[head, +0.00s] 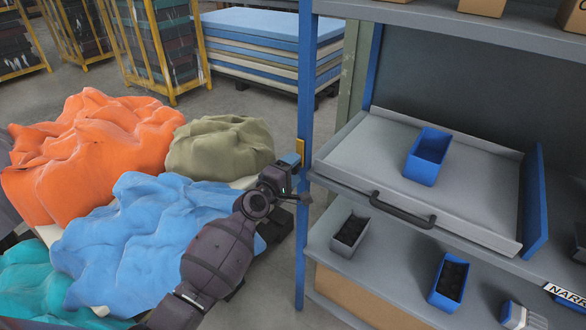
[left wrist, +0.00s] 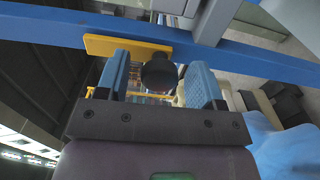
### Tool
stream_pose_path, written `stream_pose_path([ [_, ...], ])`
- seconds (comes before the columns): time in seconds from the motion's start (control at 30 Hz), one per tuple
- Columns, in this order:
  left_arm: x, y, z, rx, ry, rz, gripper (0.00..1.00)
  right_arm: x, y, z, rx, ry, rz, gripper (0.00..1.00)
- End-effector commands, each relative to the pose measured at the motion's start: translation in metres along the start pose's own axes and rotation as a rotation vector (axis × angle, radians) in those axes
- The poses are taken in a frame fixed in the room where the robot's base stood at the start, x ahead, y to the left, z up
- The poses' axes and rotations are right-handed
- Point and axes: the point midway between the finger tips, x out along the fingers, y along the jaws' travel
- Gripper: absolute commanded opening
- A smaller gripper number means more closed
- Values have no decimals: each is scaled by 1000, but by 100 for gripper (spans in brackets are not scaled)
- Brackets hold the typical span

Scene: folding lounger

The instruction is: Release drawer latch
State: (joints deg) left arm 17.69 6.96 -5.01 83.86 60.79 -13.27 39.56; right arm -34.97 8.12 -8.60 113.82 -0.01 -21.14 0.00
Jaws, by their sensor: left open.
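The drawer latch is a yellow plate (head: 300,147) on the blue front post of the shelf, left of the drawer. In the left wrist view the plate (left wrist: 122,46) lies along the blue post and a round black knob (left wrist: 158,74) stands out beside it. My left gripper (head: 294,172) is at the post by the latch. It is open, with a blue-padded finger on each side of the knob in the wrist view. I cannot tell whether a pad touches it. The grey drawer (head: 362,150) has a dark bar handle (head: 402,210) on its front. My right gripper is out of view.
A blue bin (head: 428,156) stands in the drawer. Smaller bins (head: 448,280) sit on the shelf below. Heaps of orange (head: 90,150), blue (head: 140,240) and olive (head: 220,147) cloth lie left of the post, under and beside my left arm. Stacked boards (head: 265,45) stand behind.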

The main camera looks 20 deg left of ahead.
Motion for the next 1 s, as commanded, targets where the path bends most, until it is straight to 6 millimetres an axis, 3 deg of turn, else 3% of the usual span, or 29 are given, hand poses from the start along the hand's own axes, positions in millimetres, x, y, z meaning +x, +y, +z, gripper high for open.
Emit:
stream_pose_path([
  [0.33, -53, 0, 0, 1, 1, -1, 61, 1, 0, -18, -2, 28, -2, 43],
  [0.6, -91, 0, -1, 1, 1, -1, 61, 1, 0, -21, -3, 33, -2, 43],
  [1.0, -104, 1, 0, 0, 0, 1, 61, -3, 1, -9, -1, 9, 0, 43],
])
